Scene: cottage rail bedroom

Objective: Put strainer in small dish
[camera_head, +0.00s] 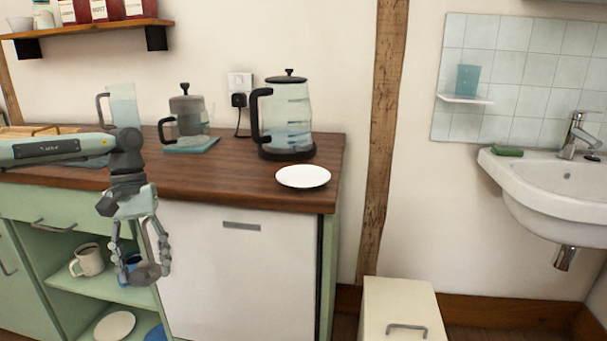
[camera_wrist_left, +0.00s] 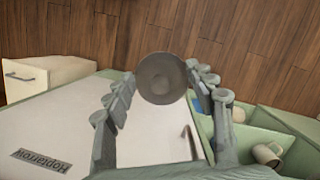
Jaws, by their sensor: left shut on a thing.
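My left gripper (camera_head: 143,268) hangs fingers down in front of the counter, at the height of the open shelves. It is shut on a small round dark grey thing, the strainer (camera_head: 150,274). In the left wrist view the strainer (camera_wrist_left: 162,78) shows as a dark disc between the two fingertips (camera_wrist_left: 163,82). A small white dish (camera_head: 303,177) lies flat and empty near the counter's right front corner, to the right of and above the gripper. My right gripper is in neither view.
The wooden counter (camera_head: 240,182) also bears a kettle (camera_head: 286,112), a coffee press (camera_head: 187,115) and a clear jug (camera_head: 124,106) at the back. Mugs (camera_head: 88,260) and plates (camera_head: 115,325) stand on the open shelves behind the gripper. A cream drawer unit (camera_head: 400,305) stands at the right.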

